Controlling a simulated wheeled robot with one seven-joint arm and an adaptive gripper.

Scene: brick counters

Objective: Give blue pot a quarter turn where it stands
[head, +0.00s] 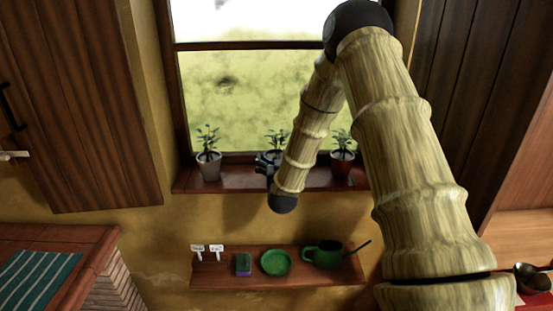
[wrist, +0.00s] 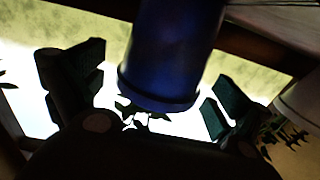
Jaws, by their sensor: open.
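The blue pot (wrist: 175,50) fills the upper middle of the wrist view, where the scene looks upside down. Its rim faces down in the picture and green leaves (wrist: 140,112) show below it. My gripper (wrist: 160,70) is open, with one dark finger on each side of the pot. A gap shows between the rim and each finger. In the head view my gripper (head: 267,163) is at the middle of the window sill, below the middle plant (head: 277,138). The arm and gripper hide most or all of the blue pot there.
On the sill (head: 235,183), a pale grey pot (head: 209,168) stands left and a reddish pot (head: 342,165) right, both with plants. A pale pot shows at the wrist view's right (wrist: 301,98).

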